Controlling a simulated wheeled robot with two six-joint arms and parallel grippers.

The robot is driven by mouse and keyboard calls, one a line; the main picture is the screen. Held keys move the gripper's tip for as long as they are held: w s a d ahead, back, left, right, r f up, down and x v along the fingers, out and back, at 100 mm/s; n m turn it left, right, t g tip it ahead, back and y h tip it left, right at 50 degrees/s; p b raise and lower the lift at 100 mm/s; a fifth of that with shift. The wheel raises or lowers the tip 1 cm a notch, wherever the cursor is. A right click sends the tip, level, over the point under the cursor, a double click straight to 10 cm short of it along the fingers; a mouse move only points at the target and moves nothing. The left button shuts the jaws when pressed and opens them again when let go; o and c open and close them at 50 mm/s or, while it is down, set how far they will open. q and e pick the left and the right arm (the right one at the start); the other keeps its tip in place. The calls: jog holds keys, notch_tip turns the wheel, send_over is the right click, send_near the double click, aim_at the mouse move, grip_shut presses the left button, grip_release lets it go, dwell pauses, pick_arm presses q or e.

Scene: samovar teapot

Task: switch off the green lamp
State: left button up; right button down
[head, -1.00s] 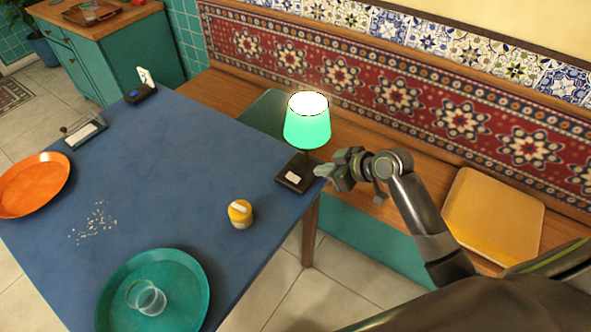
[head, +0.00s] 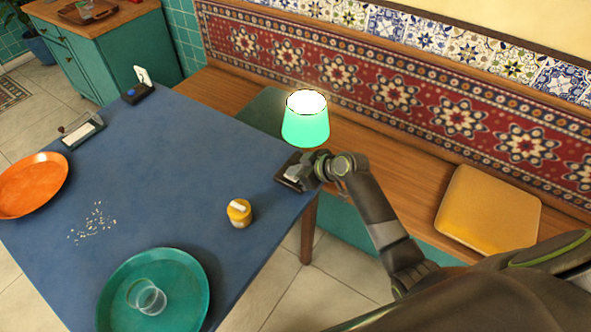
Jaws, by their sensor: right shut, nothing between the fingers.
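The green lamp (head: 306,124) stands at the right corner of the blue table, and its shade glows brightly at the top. Its dark square base (head: 284,179) carries a pale switch plate, now partly covered by my gripper. My right gripper (head: 299,175) is shut and empty, over the right part of the lamp base and close to the switch. I cannot tell whether the fingertips touch it. The lamp's stem is hidden behind my gripper. My left gripper is not in view.
The blue table (head: 190,165) holds a yellow-lidded jar (head: 239,214), a green tray (head: 190,290) with clear cups, an orange tray (head: 30,185), scattered crumbs and a small dark box (head: 138,94). A bench with a yellow cushion (head: 488,210) stands behind.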

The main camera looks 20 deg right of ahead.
dwell(0.3)
jog(key=shift+w+a+f, duration=0.1)
jog(key=shift+f, duration=0.25)
